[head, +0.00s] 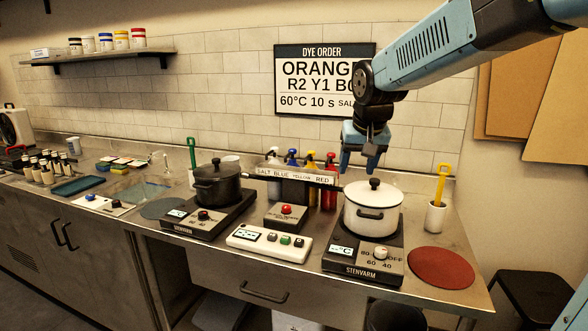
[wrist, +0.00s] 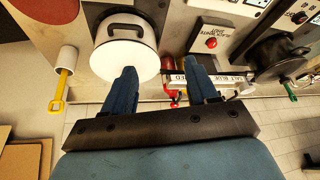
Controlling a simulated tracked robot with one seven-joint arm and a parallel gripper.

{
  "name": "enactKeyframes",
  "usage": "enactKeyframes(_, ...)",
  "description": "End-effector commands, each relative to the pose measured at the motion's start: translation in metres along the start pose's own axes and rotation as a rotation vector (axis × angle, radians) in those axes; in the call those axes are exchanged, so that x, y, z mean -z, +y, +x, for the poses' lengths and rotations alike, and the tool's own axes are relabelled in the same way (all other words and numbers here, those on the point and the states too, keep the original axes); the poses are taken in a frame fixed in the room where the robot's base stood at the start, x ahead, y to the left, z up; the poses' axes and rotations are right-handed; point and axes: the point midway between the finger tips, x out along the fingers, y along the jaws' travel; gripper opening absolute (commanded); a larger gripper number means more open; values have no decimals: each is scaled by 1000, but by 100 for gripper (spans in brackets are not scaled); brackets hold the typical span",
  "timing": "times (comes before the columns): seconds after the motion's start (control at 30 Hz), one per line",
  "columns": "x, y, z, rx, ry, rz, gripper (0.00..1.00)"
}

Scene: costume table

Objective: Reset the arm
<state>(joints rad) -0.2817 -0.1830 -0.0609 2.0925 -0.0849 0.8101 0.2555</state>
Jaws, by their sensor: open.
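My gripper (head: 364,158) hangs from the blue arm above the back of the table, just behind and above the white pot (head: 372,212). Its fingers point down, and nothing is between them. In the wrist view my gripper (wrist: 163,88) shows two blue fingers spread apart. The white pot (wrist: 125,52) lies beyond the left finger there, and the labelled dispenser rack (wrist: 232,82) lies near the right finger. I cannot tell the exact height of the fingers above these things.
A black pot (head: 217,186) stands on the left hot plate. A control box (head: 268,243) sits between the plates. A white cup (head: 435,217) with a yellow-handled tool and a red round mat (head: 441,268) are at right. The order sign (head: 322,80) hangs behind the arm.

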Motion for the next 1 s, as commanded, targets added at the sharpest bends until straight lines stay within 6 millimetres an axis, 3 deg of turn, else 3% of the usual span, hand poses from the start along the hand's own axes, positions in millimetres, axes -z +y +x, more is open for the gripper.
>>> enactKeyframes(0.3,-82,48,-47,-6,29,8,58)
enactKeyframes(0.7,-187,80,-72,-30,59,4,58)
enactKeyframes(0.83,-208,84,-72,-37,65,1,58)
enactKeyframes(1.0,-219,85,-72,-41,67,0,58)
